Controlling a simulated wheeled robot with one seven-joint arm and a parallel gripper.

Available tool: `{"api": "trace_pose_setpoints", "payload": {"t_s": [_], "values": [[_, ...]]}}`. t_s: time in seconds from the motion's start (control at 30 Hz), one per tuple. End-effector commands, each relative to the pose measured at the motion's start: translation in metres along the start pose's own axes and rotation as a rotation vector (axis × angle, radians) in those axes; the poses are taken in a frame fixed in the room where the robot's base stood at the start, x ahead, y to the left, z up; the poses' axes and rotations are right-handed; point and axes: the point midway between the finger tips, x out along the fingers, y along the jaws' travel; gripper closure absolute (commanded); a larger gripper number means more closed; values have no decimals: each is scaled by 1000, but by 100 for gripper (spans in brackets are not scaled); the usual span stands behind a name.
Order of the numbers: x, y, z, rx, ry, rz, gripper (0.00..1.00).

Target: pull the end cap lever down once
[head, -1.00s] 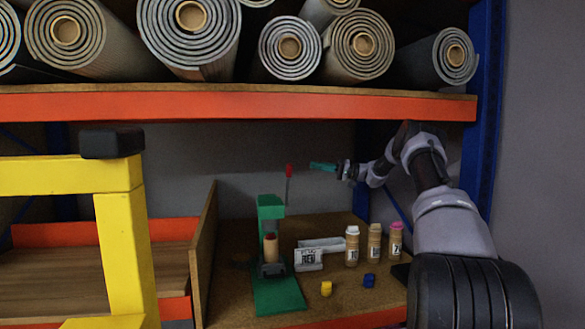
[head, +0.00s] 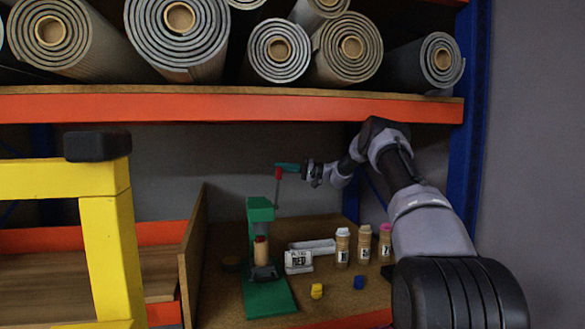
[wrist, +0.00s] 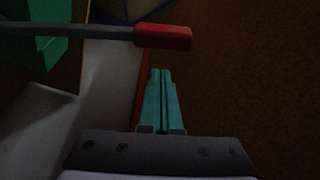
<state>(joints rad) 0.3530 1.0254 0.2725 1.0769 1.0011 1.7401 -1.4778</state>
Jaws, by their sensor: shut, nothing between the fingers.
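The green end cap press (head: 260,210) stands on the wooden shelf, and its lever (head: 277,190) points up with a red grip (head: 278,173) on top. A tan tube with a dark red top (head: 261,252) stands upright in the press. My gripper (head: 284,167) is shut and empty, with teal fingers right at the red grip. In the wrist view, the grip (wrist: 163,37) lies just beyond the tips of my shut fingers (wrist: 160,74), with a small gap in the picture. Whether they touch cannot be told.
Several tubes with coloured caps (head: 342,248) stand right of the press, beside a white labelled box (head: 298,262). A yellow cap (head: 317,291) and a blue cap (head: 359,283) lie in front. An orange-edged shelf (head: 230,108) with rolled rugs is overhead; a wooden divider (head: 194,245) stands left.

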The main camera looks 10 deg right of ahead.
Motion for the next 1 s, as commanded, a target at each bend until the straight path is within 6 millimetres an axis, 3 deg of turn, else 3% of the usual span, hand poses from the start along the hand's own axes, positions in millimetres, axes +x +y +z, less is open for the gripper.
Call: {"api": "trace_pose_setpoints", "payload": {"t_s": [0.3,0.77,1.0], "values": [[-12,-1,25,-1,4,3,100],[-13,-1,27,-7,4,0,100],[-18,-1,38,-68,6,-23,100]]}}
